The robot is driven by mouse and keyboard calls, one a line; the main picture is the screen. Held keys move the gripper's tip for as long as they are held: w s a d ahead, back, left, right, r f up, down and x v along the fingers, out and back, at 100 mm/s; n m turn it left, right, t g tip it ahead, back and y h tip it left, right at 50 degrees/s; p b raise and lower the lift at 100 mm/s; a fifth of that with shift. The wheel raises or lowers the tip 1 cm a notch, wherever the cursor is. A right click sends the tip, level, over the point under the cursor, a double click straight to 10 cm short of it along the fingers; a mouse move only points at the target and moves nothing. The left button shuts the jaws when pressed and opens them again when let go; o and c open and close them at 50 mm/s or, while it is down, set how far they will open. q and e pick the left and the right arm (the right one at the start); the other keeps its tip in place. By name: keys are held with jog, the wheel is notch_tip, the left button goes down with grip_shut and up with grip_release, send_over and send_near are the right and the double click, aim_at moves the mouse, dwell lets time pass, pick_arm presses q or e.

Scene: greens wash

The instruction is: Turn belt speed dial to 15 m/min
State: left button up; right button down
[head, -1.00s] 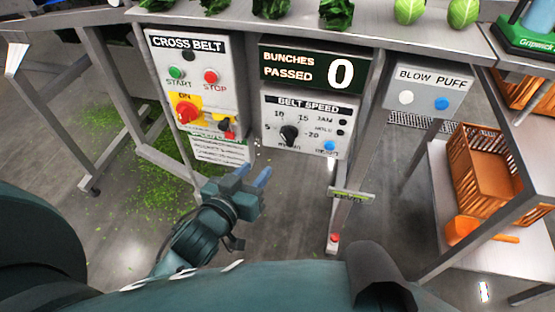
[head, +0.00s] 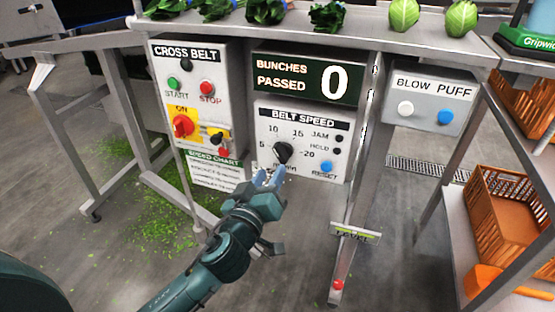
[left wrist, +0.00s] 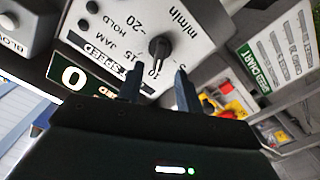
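The belt speed dial (head: 283,152) is a black knob on the white BELT SPEED panel (head: 338,118), with 5, 10, 15 and 20 marked around it. It also shows in the left wrist view (left wrist: 159,47), upside down. Its exact setting is too small to read surely. My left gripper (head: 268,178) is just below and in front of the dial. In the left wrist view its two fingers (left wrist: 159,82) stand apart with a gap, and the dial lies beyond the tips, in line with the gap. The fingers appear empty. My right gripper is not in view.
The blue RESET button (head: 326,168) sits right of the dial. The counter (head: 307,79) above reads 0. Left is the CROSS BELT box (head: 190,58) with a red switch (head: 183,125); right is the BLOW PUFF box (head: 430,101). A table leg (head: 362,160) stands right of the panel.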

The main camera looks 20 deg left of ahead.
aim_at(279, 158)
pick_arm(q)
jog(key=w, duration=0.5)
jog(key=shift+w+d, duration=0.15)
jog(key=shift+w, duration=0.2)
grip_shut()
